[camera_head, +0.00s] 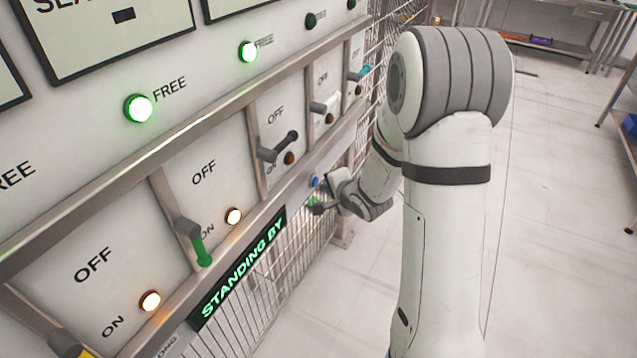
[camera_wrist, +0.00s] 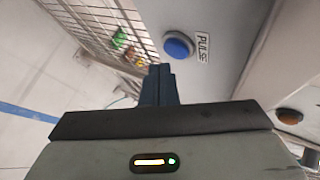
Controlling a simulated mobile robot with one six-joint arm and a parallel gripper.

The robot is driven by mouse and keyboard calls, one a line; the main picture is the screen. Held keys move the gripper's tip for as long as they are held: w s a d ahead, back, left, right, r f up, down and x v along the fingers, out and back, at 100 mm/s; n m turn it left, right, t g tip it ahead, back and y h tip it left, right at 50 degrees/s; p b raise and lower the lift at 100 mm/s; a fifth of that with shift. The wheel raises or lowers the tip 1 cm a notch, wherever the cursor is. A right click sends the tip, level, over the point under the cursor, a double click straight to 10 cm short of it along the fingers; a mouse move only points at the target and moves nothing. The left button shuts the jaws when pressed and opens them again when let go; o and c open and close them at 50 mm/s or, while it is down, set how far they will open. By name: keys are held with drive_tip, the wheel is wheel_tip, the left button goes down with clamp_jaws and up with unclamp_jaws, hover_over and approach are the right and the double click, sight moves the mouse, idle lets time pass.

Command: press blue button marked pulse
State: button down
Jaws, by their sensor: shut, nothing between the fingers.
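The blue button (camera_wrist: 178,47) is a round cap on the grey panel, with a label reading PULSE (camera_wrist: 203,49) beside it in the wrist view. In the head view the blue button (camera_head: 314,182) shows small, at the lower right of the panel. My gripper (camera_wrist: 160,70) is shut and empty, its dark fingertips just short of the button in the wrist view, with no contact visible. In the head view my gripper (camera_head: 322,190) is close to the panel near the button; its fingertips are hard to make out.
Switch levers, including a green-handled lever (camera_head: 202,250), stick out from the panel. A lit sign (camera_head: 240,268) reads STANDING BY.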

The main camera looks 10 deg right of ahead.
idle(0.7)
drive_tip(key=shift+w+a, duration=0.3)
drive_tip(key=shift+a, duration=0.05)
drive_tip(key=shift+w+a, duration=0.2)
drive_tip(key=shift+a, duration=0.1)
idle(0.6)
drive_tip(key=shift+d, duration=0.1)
drive_tip(key=shift+s+d+p, duration=0.45)
drive_tip(key=shift+d+p, duration=0.05)
drive_tip(key=shift+d, duration=0.05)
drive_tip(key=shift+d, duration=0.1)
drive_tip(key=s+d, duration=0.1)
drive_tip(key=d, duration=0.1)
drive_tip(key=s+d+p, duration=0.1)
drive_tip(key=s, duration=0.1)
drive_tip(key=shift+d, duration=0.4)
idle(0.7)
